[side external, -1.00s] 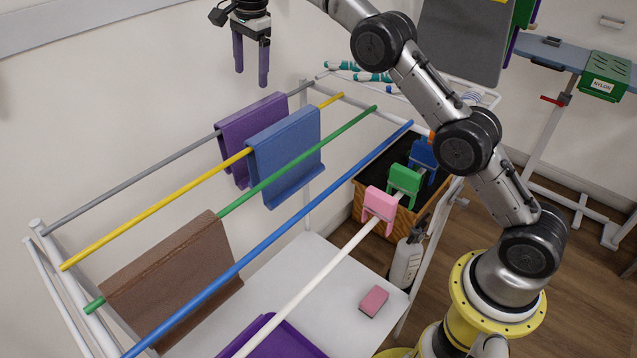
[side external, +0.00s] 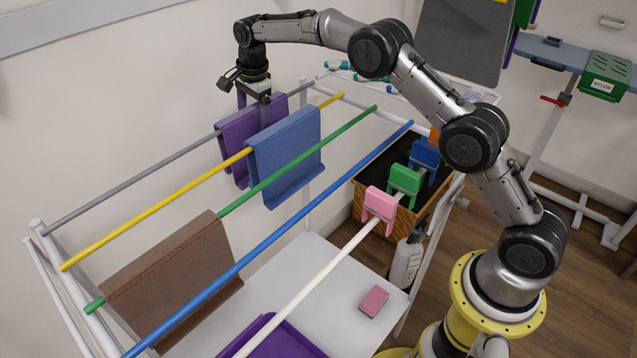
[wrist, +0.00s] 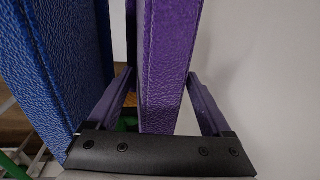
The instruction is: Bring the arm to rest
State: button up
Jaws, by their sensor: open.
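My gripper (side external: 254,104) is low over the grey rod (side external: 150,172) at the back of the rack. Its jaws are open. In the wrist view, my gripper (wrist: 160,78) has one finger on each side of the purple cloth (wrist: 165,60), with a gap visible on the right. The purple cloth (side external: 236,150) hangs folded over the grey rod. The blue cloth (side external: 287,160) hangs over the yellow rod just in front. In the wrist view the blue cloth (wrist: 50,70) is close beside the left finger. Contact between them cannot be told.
A brown cloth (side external: 170,275) hangs over the green rod (side external: 300,165). The blue rod (side external: 300,213) is bare. Pink (side external: 380,204), green (side external: 404,180) and blue (side external: 425,155) clips sit on the white rod (side external: 310,285). A white wall is behind the rack.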

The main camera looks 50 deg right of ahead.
aim_at(254, 108)
jog(key=r, duration=0.2)
jog(key=s+r, duration=0.1)
jog(key=r, duration=0.1)
jog(key=shift+r, duration=0.2)
jog(key=shift+s+r+t, duration=0.35)
jog(key=shift+r+t, duration=0.25)
jog(key=shift+r, duration=0.15)
jog(key=shift+s+r+t, duration=0.35)
jog(key=shift+r+t, duration=0.25)
jog(key=shift+r, duration=0.1)
jog(key=shift+s+r+t, duration=0.35)
jog(key=shift+r+t, duration=0.25)
jog(key=shift+r, duration=0.15)
